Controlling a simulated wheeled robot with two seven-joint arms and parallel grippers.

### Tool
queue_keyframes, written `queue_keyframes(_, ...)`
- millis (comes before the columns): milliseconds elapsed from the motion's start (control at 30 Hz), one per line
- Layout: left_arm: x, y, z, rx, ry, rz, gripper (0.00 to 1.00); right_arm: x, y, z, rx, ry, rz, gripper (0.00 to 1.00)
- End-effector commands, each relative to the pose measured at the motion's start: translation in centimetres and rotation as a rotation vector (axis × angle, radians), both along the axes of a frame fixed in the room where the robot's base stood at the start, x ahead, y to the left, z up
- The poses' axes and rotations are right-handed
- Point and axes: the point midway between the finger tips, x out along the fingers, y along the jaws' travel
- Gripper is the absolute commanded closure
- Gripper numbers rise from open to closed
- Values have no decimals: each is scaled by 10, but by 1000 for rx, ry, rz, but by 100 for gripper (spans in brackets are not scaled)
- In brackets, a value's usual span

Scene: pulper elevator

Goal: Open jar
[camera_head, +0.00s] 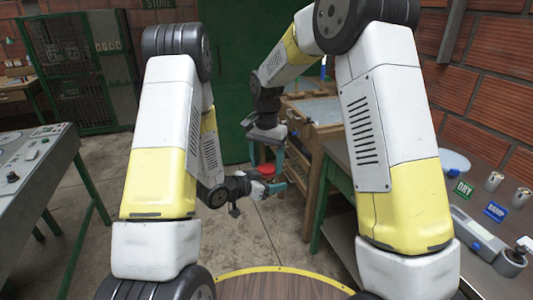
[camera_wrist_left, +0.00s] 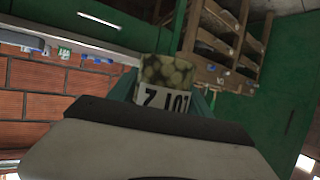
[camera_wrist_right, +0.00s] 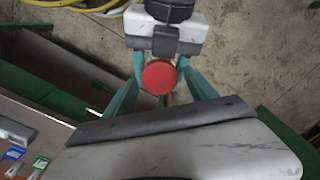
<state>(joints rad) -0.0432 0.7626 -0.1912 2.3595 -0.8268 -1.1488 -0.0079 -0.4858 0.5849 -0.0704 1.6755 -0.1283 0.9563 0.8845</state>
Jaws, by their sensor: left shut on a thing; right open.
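The jar (camera_wrist_left: 168,82) shows in the left wrist view, with greenish-brown mottled contents and a white label with dark characters. My left gripper (camera_head: 276,187) is shut on the jar, one teal finger on each side. The jar's round red lid (camera_wrist_right: 159,77) is seen from above in the right wrist view. It also shows small in the head view (camera_head: 267,170). My right gripper (camera_wrist_right: 160,68) is open above the jar, its teal fingers on either side of the lid. I cannot tell whether they touch it. The head view hides most of the jar.
A wooden workbench (camera_head: 312,112) stands just behind and right of the grippers. A green-legged table on the right holds tins (camera_head: 494,181), DRY (camera_head: 463,189) and DAMP (camera_head: 495,211) signs, and a grey device. A control desk (camera_head: 32,160) stands left. The floor between is clear.

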Motion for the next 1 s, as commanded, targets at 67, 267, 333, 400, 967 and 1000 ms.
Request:
queue_keyframes(67, 0, 0, 1, -1, -1, 0, 100, 0, 0, -5, -1, 1, 0, 34)
queue_keyframes(267, 0, 0, 1, -1, -1, 0, 100, 0, 0, -6, 0, 0, 0, 34)
queue_keyframes(333, 0, 0, 1, -1, -1, 0, 100, 0, 0, -6, 0, 0, 0, 34)
queue_keyframes(400, 0, 0, 1, -1, -1, 0, 100, 0, 0, -6, 0, 0, 0, 44)
queue_keyframes(967, 0, 0, 0, 0, -1, 0, 100, 0, -1, -6, 1, 1, 228, 100)
queue_keyframes(1000, 0, 0, 0, 0, -1, 0, 100, 0, -1, -6, 2, 1, 263, 100)
